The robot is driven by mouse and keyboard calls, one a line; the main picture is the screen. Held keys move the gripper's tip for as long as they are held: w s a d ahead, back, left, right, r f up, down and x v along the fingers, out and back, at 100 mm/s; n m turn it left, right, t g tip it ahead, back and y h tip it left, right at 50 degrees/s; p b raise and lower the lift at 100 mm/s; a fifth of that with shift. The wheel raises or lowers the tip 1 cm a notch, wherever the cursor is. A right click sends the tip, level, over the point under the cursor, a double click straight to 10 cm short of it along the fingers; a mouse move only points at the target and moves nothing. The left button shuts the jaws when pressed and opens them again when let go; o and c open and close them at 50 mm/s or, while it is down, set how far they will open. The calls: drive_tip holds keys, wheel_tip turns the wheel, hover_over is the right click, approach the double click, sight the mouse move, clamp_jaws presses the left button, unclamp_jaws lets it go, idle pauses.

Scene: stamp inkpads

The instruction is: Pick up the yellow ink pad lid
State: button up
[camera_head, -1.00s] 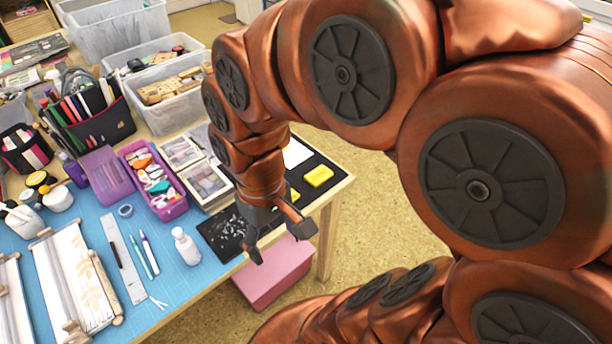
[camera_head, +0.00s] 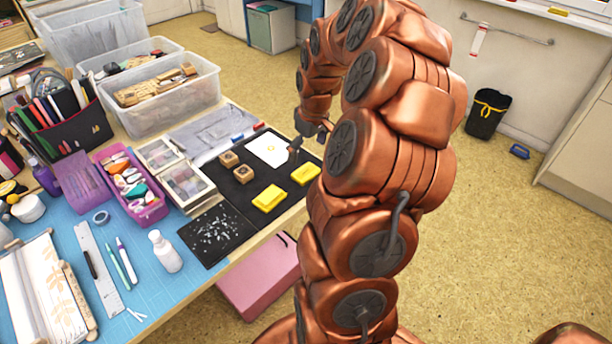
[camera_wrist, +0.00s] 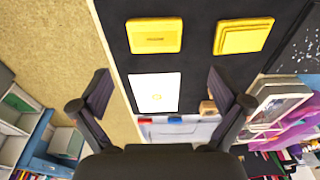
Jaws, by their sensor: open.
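Two yellow ink pad pieces lie apart on a black mat near the table edge. The other yellow piece (camera_head: 269,197) looks stepped in the wrist view (camera_wrist: 243,36). I cannot tell for sure which is the lid. My gripper (camera_head: 308,140) is open and empty above the white sheet, beyond the yellow pieces. In the wrist view the fingers (camera_wrist: 158,90) are wide apart, with both pieces ahead of them.
A white sheet (camera_head: 268,150) and two wooden stamps (camera_head: 229,160) (camera_head: 243,174) lie on the black mat (camera_head: 238,200). Clear boxes (camera_head: 188,187) and a purple basket (camera_head: 145,205) stand to the left. A pink box (camera_head: 258,275) is below the table edge. Open floor lies to the right.

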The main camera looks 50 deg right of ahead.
sight(306, 172)
drive_tip(key=shift+s+d+f, duration=0.1)
drive_tip(key=shift+d+f, duration=0.2)
drive_tip(key=shift+d, duration=0.15)
drive_tip(key=shift+d+f, duration=0.15)
drive_tip(key=shift+f, duration=0.1)
drive_tip(key=shift+w+a+f+p, duration=0.15)
drive_tip(key=shift+f+p, duration=0.15)
drive_tip(key=shift+f, duration=0.9)
drive_tip(key=shift+w+f+p, duration=0.2)
drive_tip(key=shift+f+p, duration=0.1)
drive_tip(key=shift+f, duration=0.85)
drive_tip(key=shift+w+a+f+p, duration=0.15)
drive_tip(key=shift+f+p, duration=0.15)
drive_tip(key=shift+f, duration=0.9)
drive_tip(key=c, duration=0.7)
drive_tip(key=shift+r, duration=0.1)
